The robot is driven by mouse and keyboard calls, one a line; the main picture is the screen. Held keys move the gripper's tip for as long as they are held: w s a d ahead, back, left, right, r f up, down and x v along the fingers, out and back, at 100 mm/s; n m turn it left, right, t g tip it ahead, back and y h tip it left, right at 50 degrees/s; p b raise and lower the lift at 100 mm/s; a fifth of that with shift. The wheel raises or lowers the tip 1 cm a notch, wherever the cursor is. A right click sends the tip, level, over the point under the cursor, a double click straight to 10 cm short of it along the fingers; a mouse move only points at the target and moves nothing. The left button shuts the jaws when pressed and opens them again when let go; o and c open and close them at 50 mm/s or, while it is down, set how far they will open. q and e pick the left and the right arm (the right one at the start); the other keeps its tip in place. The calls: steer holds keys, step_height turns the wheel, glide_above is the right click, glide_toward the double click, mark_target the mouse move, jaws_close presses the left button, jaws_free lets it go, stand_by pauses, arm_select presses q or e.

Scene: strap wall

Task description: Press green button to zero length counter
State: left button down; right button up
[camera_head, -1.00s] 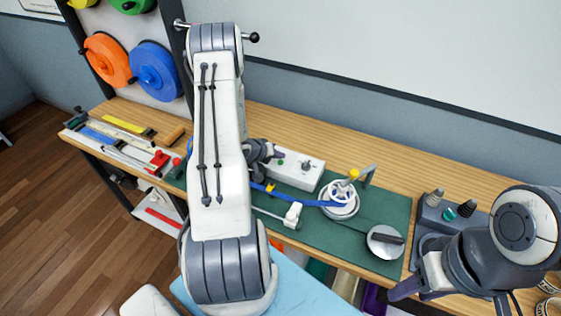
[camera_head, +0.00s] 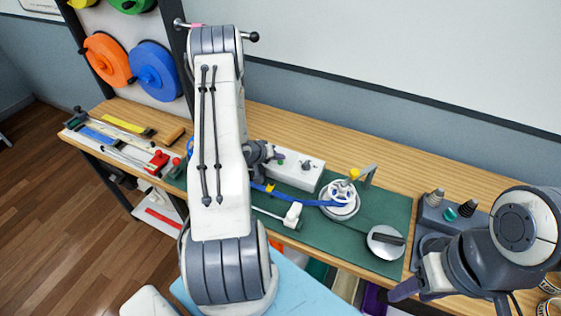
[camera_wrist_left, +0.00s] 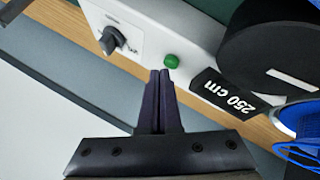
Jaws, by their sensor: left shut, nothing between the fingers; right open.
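The green button (camera_wrist_left: 171,61) sits on the face of a white control box, beside a dark rotary knob (camera_wrist_left: 112,40). In the head view the white box (camera_head: 300,168) stands on the green mat, and the green button (camera_head: 281,161) shows near its left part. My left gripper (camera_wrist_left: 160,73) is shut and empty. Its fingertips are right by the button in the wrist view; I cannot tell whether they touch it. A black label reading "250 cm" (camera_wrist_left: 232,93) is beside the box. My right gripper (camera_head: 405,289) is open at the lower right, away from the box.
A blue strap (camera_head: 325,203) runs to a white reel (camera_head: 340,197) on the green mat (camera_head: 355,235). A round metal piece with a dark handle (camera_head: 386,241) lies to the right. My left arm hides part of the bench. Tools lie at the bench's left end.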

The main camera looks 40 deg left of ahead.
mark_target(279, 165)
arm_select(q)
steer(key=shift+f+b, duration=0.3)
steer(key=shift+f, duration=0.25)
steer(key=shift+r, duration=0.15)
stand_by(0.5)
steer(key=shift+r+p, duration=0.8)
steer(key=shift+p, duration=0.1)
step_height(279, 165, up, 5)
steer(key=p, duration=0.4)
steer(key=shift+p, duration=0.3)
